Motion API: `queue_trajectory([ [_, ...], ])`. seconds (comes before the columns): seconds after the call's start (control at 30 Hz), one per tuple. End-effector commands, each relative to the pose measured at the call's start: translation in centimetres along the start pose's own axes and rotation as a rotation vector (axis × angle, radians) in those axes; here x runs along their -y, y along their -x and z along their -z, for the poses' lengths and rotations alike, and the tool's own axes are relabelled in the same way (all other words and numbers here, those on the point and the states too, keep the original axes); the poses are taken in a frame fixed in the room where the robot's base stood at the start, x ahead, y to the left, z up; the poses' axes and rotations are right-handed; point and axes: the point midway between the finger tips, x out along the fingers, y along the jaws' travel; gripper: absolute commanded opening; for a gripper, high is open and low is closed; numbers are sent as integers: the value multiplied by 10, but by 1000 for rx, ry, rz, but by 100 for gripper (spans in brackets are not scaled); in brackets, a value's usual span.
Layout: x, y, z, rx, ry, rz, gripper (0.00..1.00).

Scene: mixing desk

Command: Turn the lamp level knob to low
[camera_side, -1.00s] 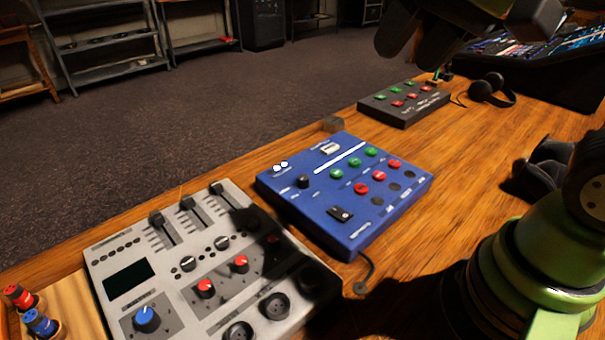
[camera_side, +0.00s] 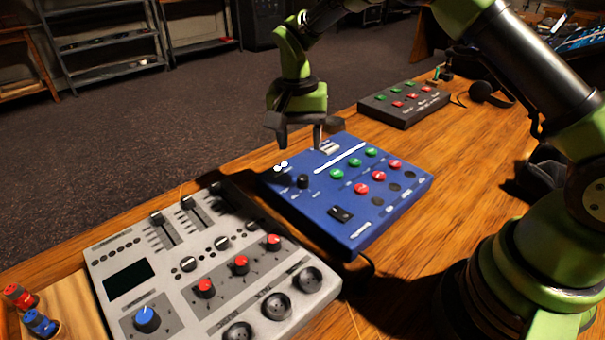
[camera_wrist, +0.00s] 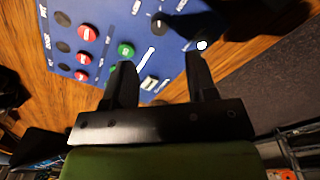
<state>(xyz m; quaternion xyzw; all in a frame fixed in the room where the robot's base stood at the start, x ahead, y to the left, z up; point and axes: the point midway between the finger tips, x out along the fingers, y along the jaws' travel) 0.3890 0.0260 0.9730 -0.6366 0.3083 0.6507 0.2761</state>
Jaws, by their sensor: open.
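A blue panel (camera_side: 322,235) lies on the wooden desk. A small black knob (camera_side: 303,182) sits on its left part, near two lit white spots. The knob also shows in the wrist view (camera_wrist: 159,20). I cannot read which label says lamp level. My gripper (camera_side: 297,141) is above the back left part of the blue panel, pointing down, behind the knob in the side view. Its fingers are apart with nothing between them. In the wrist view my gripper (camera_wrist: 160,62) has the knob beyond its fingertips.
The blue panel also bears green buttons (camera_side: 354,160), red buttons (camera_side: 378,177), a black rocker switch (camera_side: 340,214) and a lit white bar (camera_side: 340,157). A grey mixer (camera_side: 190,318) stands close at left. A dark button box (camera_side: 405,118) and headphones (camera_side: 483,92) are behind at right.

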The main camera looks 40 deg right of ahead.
Motion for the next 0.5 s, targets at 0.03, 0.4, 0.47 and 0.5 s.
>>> queue_trajectory([
  [0.03,-1,-9,0,3,1,-4,52],
  [0.4,-1,-73,0,1,1,-2,52],
  [0.47,-1,-78,0,0,1,0,52],
  [0.5,-1,-81,0,0,1,0,52],
])
